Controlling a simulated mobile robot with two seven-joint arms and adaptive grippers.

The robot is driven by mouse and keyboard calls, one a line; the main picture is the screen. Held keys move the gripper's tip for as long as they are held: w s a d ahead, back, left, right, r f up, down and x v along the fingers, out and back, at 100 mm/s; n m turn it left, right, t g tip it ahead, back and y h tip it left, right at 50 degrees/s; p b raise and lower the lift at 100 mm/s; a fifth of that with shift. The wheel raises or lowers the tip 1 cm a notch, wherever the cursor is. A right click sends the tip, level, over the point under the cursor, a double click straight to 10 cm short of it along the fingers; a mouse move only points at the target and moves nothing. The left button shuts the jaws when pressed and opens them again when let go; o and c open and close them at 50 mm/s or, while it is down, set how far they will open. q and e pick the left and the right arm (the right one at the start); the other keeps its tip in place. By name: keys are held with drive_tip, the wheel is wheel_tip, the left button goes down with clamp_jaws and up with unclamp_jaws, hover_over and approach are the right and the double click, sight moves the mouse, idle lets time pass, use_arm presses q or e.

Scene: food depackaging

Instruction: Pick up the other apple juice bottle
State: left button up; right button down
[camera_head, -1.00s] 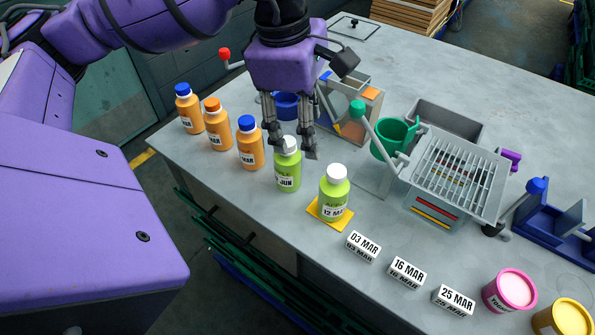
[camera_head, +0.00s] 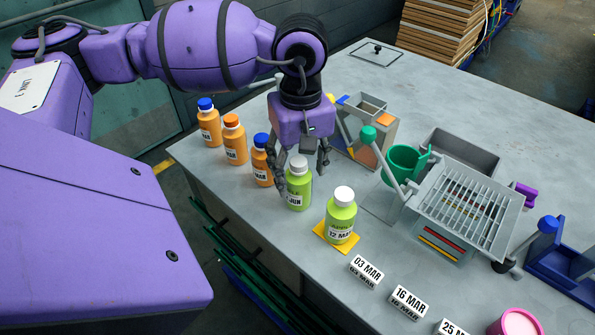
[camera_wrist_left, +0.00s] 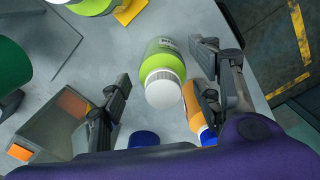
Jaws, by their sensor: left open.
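Two green apple juice bottles with white caps stand upright on the grey table. One green bottle (camera_head: 299,190), labelled JUN, is just in front of my left gripper (camera_head: 302,182). In the left wrist view this bottle (camera_wrist_left: 162,72) lies between the two spread fingers (camera_wrist_left: 165,93), with its cap towards the palm. The gripper is open and I see no grip on the bottle. The other green bottle (camera_head: 341,217), labelled 12 MAR, stands on a yellow square mat (camera_head: 320,231) to the right. My right gripper is not in view.
Several orange bottles (camera_head: 235,140) stand in a row to the left; one is close beside the gripper's finger. A clear-sided box (camera_head: 378,135), green cup (camera_head: 404,160) and grated grey tray (camera_head: 465,205) stand to the right. Date blocks (camera_head: 366,271) line the front edge.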

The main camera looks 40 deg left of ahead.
use_arm(q)
drive_tip(key=shift+f, duration=1)
drive_tip(key=shift+c, duration=0.3)
drive_tip(key=c, duration=1.3)
drive_tip(key=shift+c, duration=0.2)
drive_tip(key=shift+r, duration=0.25)
